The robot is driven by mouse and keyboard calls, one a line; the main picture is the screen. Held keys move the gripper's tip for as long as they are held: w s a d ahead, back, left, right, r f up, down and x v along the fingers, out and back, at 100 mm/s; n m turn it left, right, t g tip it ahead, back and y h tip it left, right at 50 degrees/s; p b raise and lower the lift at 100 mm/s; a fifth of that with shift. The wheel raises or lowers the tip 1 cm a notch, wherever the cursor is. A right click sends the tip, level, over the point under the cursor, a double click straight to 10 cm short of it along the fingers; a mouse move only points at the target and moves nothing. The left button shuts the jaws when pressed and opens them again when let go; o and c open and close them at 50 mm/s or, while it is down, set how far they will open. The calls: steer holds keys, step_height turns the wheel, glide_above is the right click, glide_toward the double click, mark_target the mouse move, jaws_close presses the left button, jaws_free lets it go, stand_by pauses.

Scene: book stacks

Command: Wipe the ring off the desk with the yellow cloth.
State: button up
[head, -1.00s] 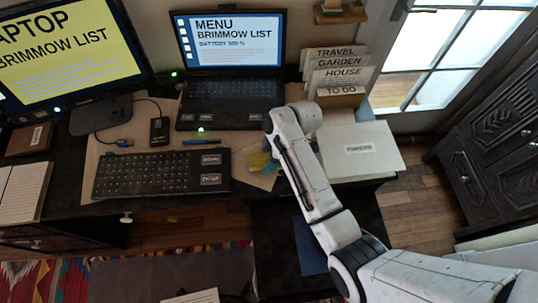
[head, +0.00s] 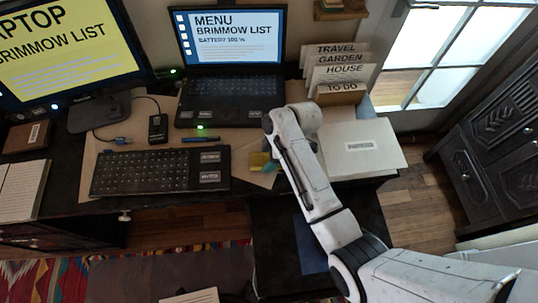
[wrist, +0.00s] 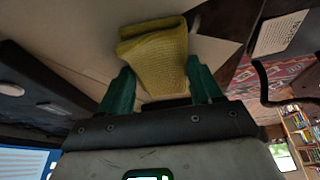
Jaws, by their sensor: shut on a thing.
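My gripper (wrist: 161,78) shows in the wrist view with two green fingers, shut on the folded yellow cloth (wrist: 155,58). The cloth lies against the pale desk mat, between the fingers and past their tips. In the head view the cloth (head: 259,161) is a small yellow patch right of the keyboard, low at the desk mat, partly hidden by my gripper and arm. I cannot make out the ring in either view; it may be under the cloth or behind my arm.
A black keyboard (head: 160,171) lies left of the cloth and a laptop (head: 230,105) stands behind it. A blue pen (head: 201,140) lies behind the keyboard.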

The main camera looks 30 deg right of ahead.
steer(key=shift+d, duration=0.1)
